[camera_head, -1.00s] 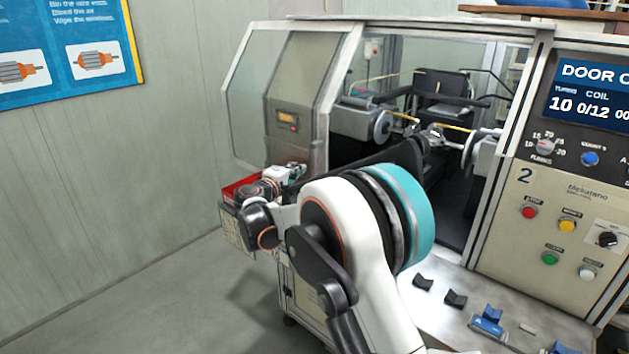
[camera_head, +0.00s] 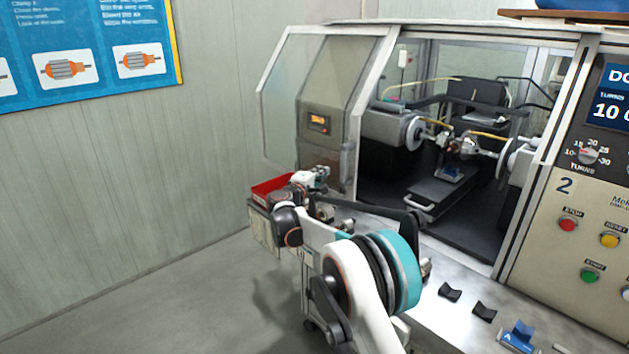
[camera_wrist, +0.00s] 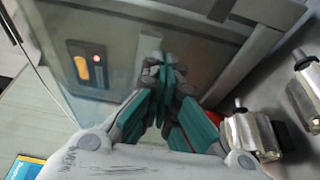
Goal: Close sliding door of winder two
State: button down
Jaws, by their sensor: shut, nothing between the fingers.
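The sliding door (camera_head: 325,105) of winder two (camera_head: 450,215) is a framed clear panel at the machine's left end, and the front opening to its right is uncovered. My gripper (camera_head: 318,178) is low at the door's front, partly hidden by my own wrist. In the wrist view my gripper (camera_wrist: 165,75) has its teal fingers together and empty, over the door's panel (camera_wrist: 125,45). The door's grey frame edge (camera_wrist: 245,55) runs to the right of the fingertips. Whether they touch the door I cannot tell.
A red bin (camera_head: 272,188) stands left of my wrist. Metal armatures (camera_wrist: 250,132) lie close to the right of my gripper in the wrist view. Dark holders (camera_head: 450,292) and a blue one (camera_head: 518,337) stand on the front ledge. The panel's buttons (camera_head: 568,224) are at right.

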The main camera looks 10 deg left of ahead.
jog(key=d, duration=0.1)
jog(key=s+d, duration=0.1)
jog(key=d, duration=0.1)
jog(key=shift+s+d+b, duration=0.25)
jog(key=shift+s+b, duration=0.1)
jog(key=shift+s, duration=0.05)
jog(key=shift+d, duration=0.1)
jog(key=s+d+b, duration=0.1)
jog(key=s+d, duration=0.8)
jog(key=d, duration=0.4)
jog(key=s+d+b, duration=0.2)
jog(key=s+d, duration=0.7)
jog(key=d, duration=0.5)
jog(key=s+d+b, duration=0.2)
jog(key=s+d, duration=0.8)
jog(key=d, duration=0.4)
jog(key=shift+d, duration=0.2)
